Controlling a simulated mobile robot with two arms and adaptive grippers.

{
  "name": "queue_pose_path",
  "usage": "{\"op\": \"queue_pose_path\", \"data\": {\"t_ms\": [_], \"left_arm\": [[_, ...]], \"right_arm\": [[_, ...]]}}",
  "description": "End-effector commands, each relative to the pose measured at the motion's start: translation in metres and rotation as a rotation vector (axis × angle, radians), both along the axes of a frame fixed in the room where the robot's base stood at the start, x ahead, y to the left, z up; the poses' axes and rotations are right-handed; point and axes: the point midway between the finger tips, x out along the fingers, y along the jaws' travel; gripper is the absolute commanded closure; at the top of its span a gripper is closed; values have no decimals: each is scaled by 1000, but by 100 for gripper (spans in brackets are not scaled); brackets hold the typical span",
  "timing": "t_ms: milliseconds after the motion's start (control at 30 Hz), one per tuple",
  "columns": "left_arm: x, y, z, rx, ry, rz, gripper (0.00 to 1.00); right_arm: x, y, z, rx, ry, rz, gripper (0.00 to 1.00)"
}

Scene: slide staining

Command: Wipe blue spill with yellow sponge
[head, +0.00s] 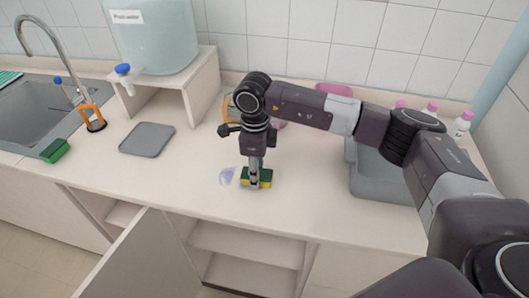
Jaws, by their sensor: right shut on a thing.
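The yellow sponge (265,178), with a dark green layer, is at the counter surface near its front edge. My right gripper (254,184) points straight down and is shut on this sponge. The blue spill (227,176) is a small pale blue-violet patch on the white counter, just left of the sponge. Part of the spill may be hidden by the gripper and sponge. Whether the sponge presses on the counter is hard to tell. My left gripper is not in view.
A grey tray (147,139) lies left of the spill. A green sponge (55,151) sits by the sink (40,112) at left. A water tank (155,40) stands on a white stand. A grey basin (375,178) and several pink-capped bottles (461,125) are at right. A cabinet door (140,262) hangs open below.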

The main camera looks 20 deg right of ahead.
Motion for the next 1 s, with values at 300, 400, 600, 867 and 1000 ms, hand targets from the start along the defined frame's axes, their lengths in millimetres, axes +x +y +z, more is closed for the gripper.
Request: {"op": "queue_pose_path", "data": {"t_ms": [300,400,600,867,1000], "left_arm": [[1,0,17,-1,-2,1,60],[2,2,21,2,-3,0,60],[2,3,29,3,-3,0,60],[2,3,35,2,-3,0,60],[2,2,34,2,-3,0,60]], "right_arm": [[3,-5,40,-1,0,-4,89],[4,-6,49,0,-1,-6,89],[5,-8,67,0,-2,-8,89],[6,-10,81,-1,-1,-9,89],[6,-10,81,-1,-1,-9,89]]}}
